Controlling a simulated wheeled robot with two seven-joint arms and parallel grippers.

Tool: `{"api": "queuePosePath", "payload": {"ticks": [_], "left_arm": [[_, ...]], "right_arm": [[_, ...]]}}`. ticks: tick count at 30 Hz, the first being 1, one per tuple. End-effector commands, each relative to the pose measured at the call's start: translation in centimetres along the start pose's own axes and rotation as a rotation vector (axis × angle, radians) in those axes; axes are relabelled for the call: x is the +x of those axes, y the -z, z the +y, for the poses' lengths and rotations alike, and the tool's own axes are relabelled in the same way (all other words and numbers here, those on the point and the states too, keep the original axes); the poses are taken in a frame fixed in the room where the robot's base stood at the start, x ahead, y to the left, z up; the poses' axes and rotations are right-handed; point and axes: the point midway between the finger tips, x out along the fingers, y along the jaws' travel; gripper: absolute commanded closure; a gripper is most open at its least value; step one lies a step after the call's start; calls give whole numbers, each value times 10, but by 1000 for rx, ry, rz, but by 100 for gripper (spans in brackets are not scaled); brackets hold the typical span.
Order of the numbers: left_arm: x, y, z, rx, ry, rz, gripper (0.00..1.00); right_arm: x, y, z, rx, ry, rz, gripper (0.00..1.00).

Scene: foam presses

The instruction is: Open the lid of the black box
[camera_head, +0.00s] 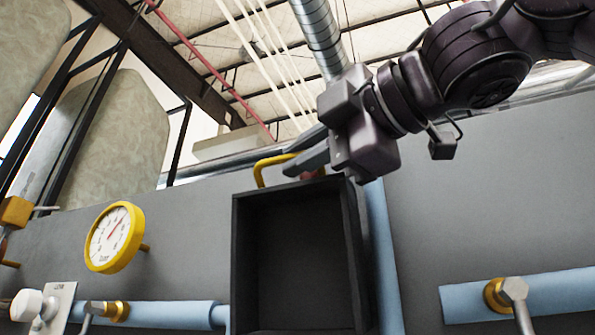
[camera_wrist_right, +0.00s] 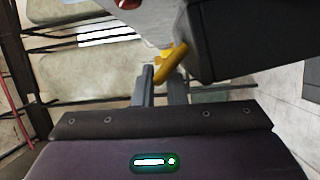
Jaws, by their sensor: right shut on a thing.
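The black box (camera_head: 240,260) is on the grey wall in the lower middle of the head view. Its dark, framed recess faces me and looks empty. A yellow handle (camera_head: 262,172) shows at its top edge. My right gripper (camera_head: 291,160) reaches in from the upper right and is shut on the handle. In the right wrist view, the handle (camera_wrist_right: 172,65) is between the fingers (camera_wrist_right: 163,82), beside a dark panel (camera_wrist_right: 245,40). I cannot tell clearly where the lid ends and the box begins. My left gripper is not in view.
A yellow-rimmed gauge (camera_head: 113,238) is left of the box. Blue pipes run beside the box (camera_head: 383,250), at lower left (camera_head: 170,314) and at lower right (camera_head: 555,290), with brass fittings. A small red part (camera_head: 312,175) is near the gripper.

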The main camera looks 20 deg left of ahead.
Motion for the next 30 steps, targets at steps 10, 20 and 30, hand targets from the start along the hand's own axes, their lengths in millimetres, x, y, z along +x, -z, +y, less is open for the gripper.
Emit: {"api": "queuePosePath", "payload": {"ticks": [10,20,30], "left_arm": [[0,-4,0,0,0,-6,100],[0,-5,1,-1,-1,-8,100],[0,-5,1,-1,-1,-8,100]], "right_arm": [[4,-8,3,43,24,-1,100],[4,-9,3,46,25,-1,100],[4,-9,4,47,23,-1,82]]}}
